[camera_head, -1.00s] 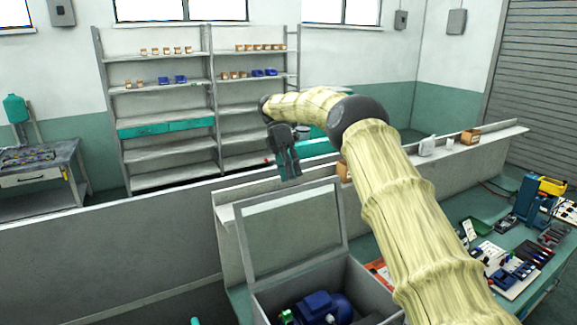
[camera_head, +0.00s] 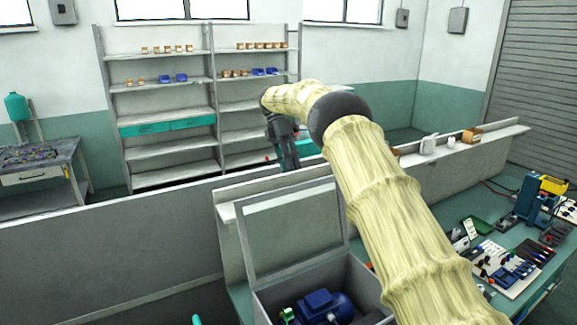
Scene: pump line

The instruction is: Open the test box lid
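The test box (camera_head: 362,285) stands at the bottom centre, with a blue motor-like part (camera_head: 325,306) inside it. Its lid (camera_head: 292,232), a grey frame around a see-through panel, stands up at the back of the box, so the box is open at the top. My gripper (camera_head: 289,163) hangs just above and behind the lid's top edge, pointing down. It looks apart from the lid, but the depth gap is hard to judge. Its fingers look close together and small, and I cannot tell whether they are open or shut. My arm hides part of the box's right side.
A low wall with a ledge (camera_head: 480,138) runs behind the box and bears small items. A green bench (camera_head: 535,268) at the right holds tools, a tool board and a blue press (camera_head: 529,200). Shelves (camera_head: 168,155) stand far back.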

